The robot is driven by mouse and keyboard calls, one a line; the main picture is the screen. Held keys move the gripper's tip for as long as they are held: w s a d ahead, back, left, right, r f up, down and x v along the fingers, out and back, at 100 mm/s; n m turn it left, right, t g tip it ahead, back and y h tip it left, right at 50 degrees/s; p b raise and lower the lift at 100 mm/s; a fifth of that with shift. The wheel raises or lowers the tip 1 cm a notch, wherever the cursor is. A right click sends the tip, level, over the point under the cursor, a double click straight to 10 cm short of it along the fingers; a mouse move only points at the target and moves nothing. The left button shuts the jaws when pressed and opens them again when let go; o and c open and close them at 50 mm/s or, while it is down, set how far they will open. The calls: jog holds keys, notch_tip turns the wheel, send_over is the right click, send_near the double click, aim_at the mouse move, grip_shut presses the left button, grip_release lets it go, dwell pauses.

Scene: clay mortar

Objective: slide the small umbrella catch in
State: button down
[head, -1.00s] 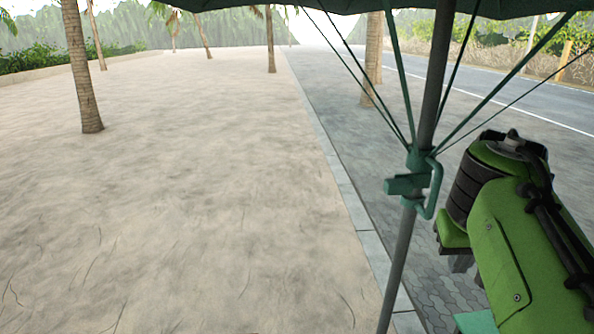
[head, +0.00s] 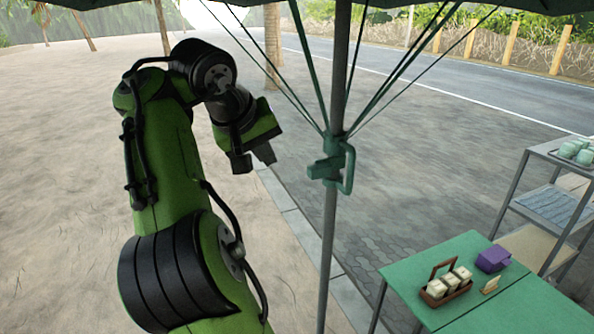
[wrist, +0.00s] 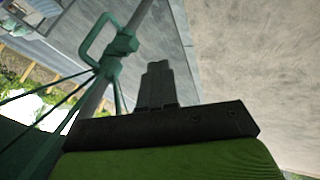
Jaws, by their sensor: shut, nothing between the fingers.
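The umbrella's grey pole (head: 331,230) stands nearly upright under the dark green canopy (head: 400,6). The small green catch (head: 325,168) sits on the pole at the hub where the thin ribs meet, sticking out to the left. A green loop handle (head: 348,168) is on its right side. My gripper (head: 254,164) is to the left of the catch, shut and empty, apart from it and pointing down. In the wrist view my gripper's dark fingers (wrist: 157,75) are together. The catch (wrist: 124,45) and the loop handle (wrist: 93,40) show left of them there.
A green table (head: 455,250) at lower right holds a brown basket (head: 434,290) of small jars and a purple box (head: 493,259). A metal shelf (head: 545,205) stands at far right. Slanting ribs (head: 305,60) surround the pole above the catch. Paving and sand are clear.

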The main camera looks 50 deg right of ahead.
aim_at(320, 171)
jog(key=s+d+f, duration=0.1)
jog(key=d+f, duration=0.6)
jog(key=d, duration=0.2)
jog(key=shift+s, duration=0.3)
jog(key=shift+f, duration=0.1)
